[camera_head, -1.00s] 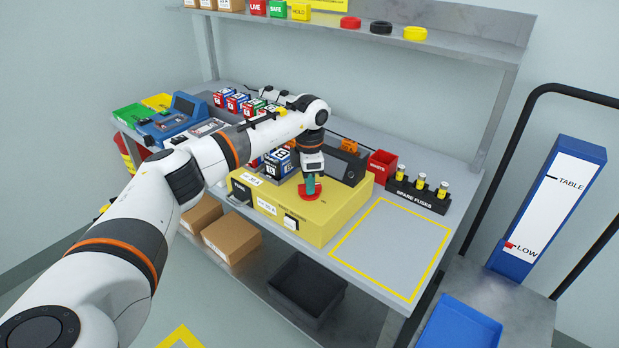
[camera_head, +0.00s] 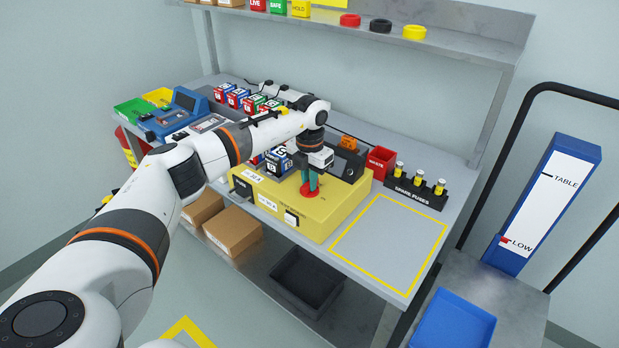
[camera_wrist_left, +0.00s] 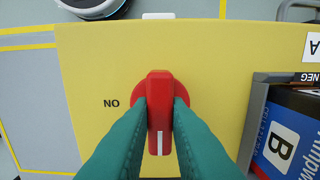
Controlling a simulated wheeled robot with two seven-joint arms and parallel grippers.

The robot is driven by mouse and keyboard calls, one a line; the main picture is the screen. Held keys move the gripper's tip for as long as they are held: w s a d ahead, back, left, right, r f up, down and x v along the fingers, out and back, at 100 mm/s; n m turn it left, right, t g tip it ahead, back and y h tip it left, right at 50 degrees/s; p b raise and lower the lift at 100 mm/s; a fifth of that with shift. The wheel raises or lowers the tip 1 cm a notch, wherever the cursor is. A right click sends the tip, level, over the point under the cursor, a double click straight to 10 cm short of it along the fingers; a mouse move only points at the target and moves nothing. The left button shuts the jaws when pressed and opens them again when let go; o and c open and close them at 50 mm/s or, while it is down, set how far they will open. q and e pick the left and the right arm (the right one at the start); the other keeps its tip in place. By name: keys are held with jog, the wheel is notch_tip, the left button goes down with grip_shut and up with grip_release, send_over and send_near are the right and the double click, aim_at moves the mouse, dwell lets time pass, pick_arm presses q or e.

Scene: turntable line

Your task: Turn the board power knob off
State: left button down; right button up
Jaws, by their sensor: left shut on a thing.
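The board power knob (camera_head: 309,196) is red and sits on top of the yellow board (camera_head: 335,208). In the left wrist view the knob (camera_wrist_left: 160,82) has a raised bar with a white line toward the picture's bottom. An upside-down ON label is left of it; any other label is hidden. My left gripper (camera_head: 310,182) points down over the knob, its teal fingers shut on the bar from both sides. They also show in the left wrist view (camera_wrist_left: 160,115). My right gripper is not in view.
Lettered blocks (camera_head: 278,160) stand on the board beside the gripper. A red waste bin (camera_head: 381,162) and a spare fuse rack (camera_head: 415,190) are behind to the right. A yellow-outlined bench area (camera_head: 388,240) is clear.

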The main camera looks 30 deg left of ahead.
pick_arm(q)
jog(key=shift+r, duration=0.1)
dwell(0.4)
jog(key=c, duration=1.4)
grip_release()
notch_tip(320, 180, up, 12)
jog(key=shift+f+b, duration=0.1)
jog(key=shift+b, duration=0.85)
